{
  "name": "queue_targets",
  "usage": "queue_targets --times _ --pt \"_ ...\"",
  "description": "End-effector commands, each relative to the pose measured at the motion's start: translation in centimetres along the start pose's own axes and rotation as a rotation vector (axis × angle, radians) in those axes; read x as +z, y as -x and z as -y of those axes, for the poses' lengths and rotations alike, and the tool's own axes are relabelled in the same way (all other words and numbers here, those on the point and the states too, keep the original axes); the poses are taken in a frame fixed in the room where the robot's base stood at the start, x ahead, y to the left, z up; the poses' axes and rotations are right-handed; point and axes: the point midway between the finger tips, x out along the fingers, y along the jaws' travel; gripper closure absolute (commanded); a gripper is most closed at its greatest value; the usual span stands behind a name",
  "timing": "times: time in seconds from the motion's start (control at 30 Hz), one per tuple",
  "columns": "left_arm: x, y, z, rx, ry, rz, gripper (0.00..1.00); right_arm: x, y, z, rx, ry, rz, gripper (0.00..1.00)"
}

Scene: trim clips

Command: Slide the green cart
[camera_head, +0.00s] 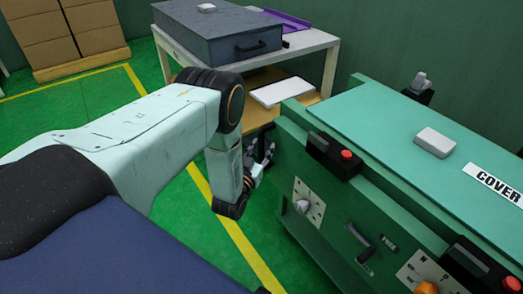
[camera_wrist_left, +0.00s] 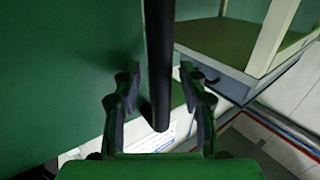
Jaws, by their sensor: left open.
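The green cart (camera_head: 330,190) fills the right side of the head view. Its flat lighter green top carries a COVER label. My left gripper (camera_head: 264,158) is low beside the cart's left end. In the left wrist view, the two fingers of my left gripper (camera_wrist_left: 158,90) are apart. A dark round bar (camera_wrist_left: 159,60) runs between them, with visible gaps on both sides. A flat green surface, apparently the cart's panel (camera_wrist_left: 70,70), fills the left of that view. Where the bar joins the cart is hidden. My right gripper is not in view.
A white table (camera_head: 315,40) behind carries a grey case (camera_head: 215,30) and a purple tray (camera_head: 285,19). A white flat item (camera_head: 281,92) lies on its lower shelf. Stacked boxes (camera_head: 65,30) stand far left. Yellow lines (camera_head: 225,215) mark the green floor.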

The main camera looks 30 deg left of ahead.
Motion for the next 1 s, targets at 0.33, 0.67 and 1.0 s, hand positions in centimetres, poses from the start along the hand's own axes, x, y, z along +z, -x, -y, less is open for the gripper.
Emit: queue_targets --times 0.33,0.67,1.0 --pt "-0.02 -0.03 0.04 0.0 0.0 0.0 0.74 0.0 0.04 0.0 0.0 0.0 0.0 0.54" --pt "0.0 0.0 0.02 0.0 0.0 0.001 1.0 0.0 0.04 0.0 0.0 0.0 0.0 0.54" --pt "0.02 0.02 0.02 0.0 0.0 0.001 1.0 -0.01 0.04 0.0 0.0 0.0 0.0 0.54"
